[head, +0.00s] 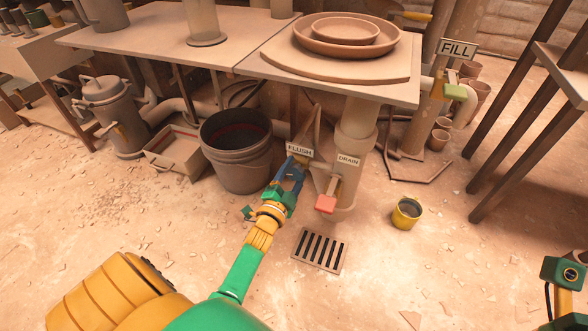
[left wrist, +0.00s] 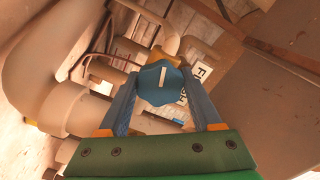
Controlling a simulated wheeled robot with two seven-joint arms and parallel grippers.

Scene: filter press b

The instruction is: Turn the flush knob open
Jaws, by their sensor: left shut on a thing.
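The flush knob (left wrist: 160,90) is a blue lobed knob with a pale line on its face; in the left wrist view the line stands nearly upright, slightly tilted. My left gripper (head: 293,166) has its two blue fingers on either side of the knob and is shut on it. In the head view the fingers hide most of the knob, just below the FLUSH sign (head: 299,150). The same sign shows partly behind the knob in the left wrist view (left wrist: 201,72). My right gripper's fingers are not in view.
Right of my left gripper is a red drain handle (head: 326,203) under the DRAIN sign (head: 348,160). A dark bucket (head: 236,165) stands close on the left. A floor grate (head: 320,250) and a small yellow pot (head: 407,213) lie nearby. The table (head: 225,55) overhangs behind.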

